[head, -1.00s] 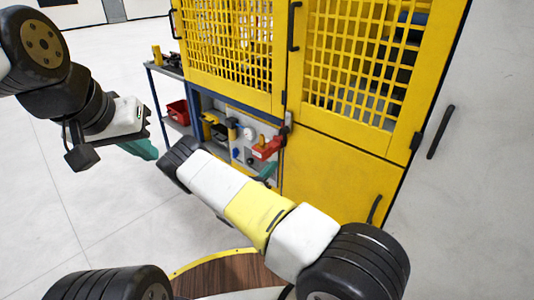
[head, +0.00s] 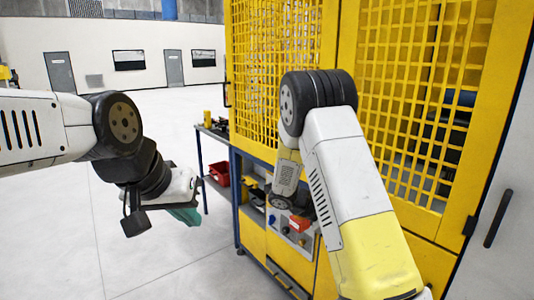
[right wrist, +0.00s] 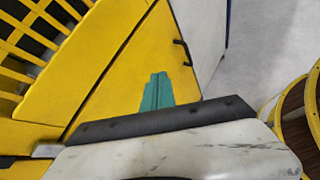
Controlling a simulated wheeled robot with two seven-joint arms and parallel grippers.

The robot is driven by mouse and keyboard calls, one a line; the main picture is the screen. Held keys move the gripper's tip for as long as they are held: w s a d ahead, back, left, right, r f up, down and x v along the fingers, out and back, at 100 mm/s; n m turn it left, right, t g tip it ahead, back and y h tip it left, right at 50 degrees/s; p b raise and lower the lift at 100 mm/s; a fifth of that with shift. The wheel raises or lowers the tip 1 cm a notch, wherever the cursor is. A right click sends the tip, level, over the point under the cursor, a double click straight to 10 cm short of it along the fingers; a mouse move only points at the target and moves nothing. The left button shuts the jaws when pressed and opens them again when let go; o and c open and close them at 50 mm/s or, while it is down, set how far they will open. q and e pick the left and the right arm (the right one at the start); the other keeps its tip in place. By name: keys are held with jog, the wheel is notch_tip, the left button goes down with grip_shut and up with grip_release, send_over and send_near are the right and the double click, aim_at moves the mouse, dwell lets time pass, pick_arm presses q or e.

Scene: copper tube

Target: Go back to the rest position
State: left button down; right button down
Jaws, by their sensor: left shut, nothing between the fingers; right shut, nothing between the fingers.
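My left gripper (head: 187,216) is at the left of the head view. Its teal fingers are shut and empty, over the pale floor and short of the shelf stand. My right arm is bent up in front of the yellow cabinet in the head view, and its gripper is hidden there. In the right wrist view the right gripper's teal fingers (right wrist: 157,92) are shut together and empty, with a plain yellow panel behind them. No copper tube can be made out in these frames.
The yellow cabinet (head: 255,245) with mesh doors fills the right. A control panel (head: 288,222) with a red part is partly behind my right arm. A shelf stand with a red bin (head: 220,173) stands left of it. Floor at left is open.

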jog(key=s+a+r+m+t+y, duration=0.3)
jog(key=s+a+r+m+y, duration=0.2)
jog(key=s+r, duration=0.5)
jog(key=s+a+r+m+t+y, duration=0.3)
jog(key=s+a+r+m+y, duration=0.3)
jog(key=s+r+m+y, duration=0.2)
jog(key=s+r, duration=0.2)
jog(key=s, duration=0.1)
jog(key=shift+s+r+m+t+y, duration=0.15)
jog(key=shift+r+m+t+y, duration=0.15)
jog(key=shift+m+y, duration=0.1)
